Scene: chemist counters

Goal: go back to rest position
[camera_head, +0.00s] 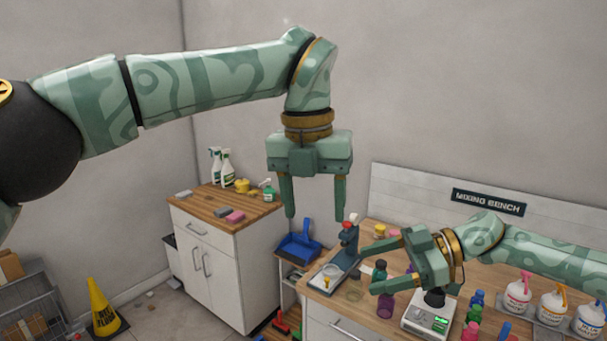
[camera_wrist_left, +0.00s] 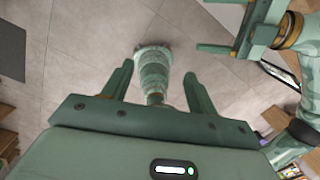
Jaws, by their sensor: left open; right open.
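My left gripper (camera_head: 314,218) hangs from the raised left arm with its fingers pointing down, open and empty. It is in the air, in front of the back wall in the head view. In the left wrist view its two fingers (camera_wrist_left: 157,72) are spread, with only floor and part of my own body beyond them. My right gripper (camera_head: 368,271) is open over the mixing bench (camera_head: 400,238), fingers pointing left. No object shows held in either gripper.
A blue-grey stand with a red top (camera_head: 348,238), a scale (camera_head: 428,318) and several bottles stand on the bench. A white cabinet (camera_head: 207,270) with spray bottles stands left of it. A yellow floor sign (camera_head: 104,308) stands on the floor. The air around the left arm is clear.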

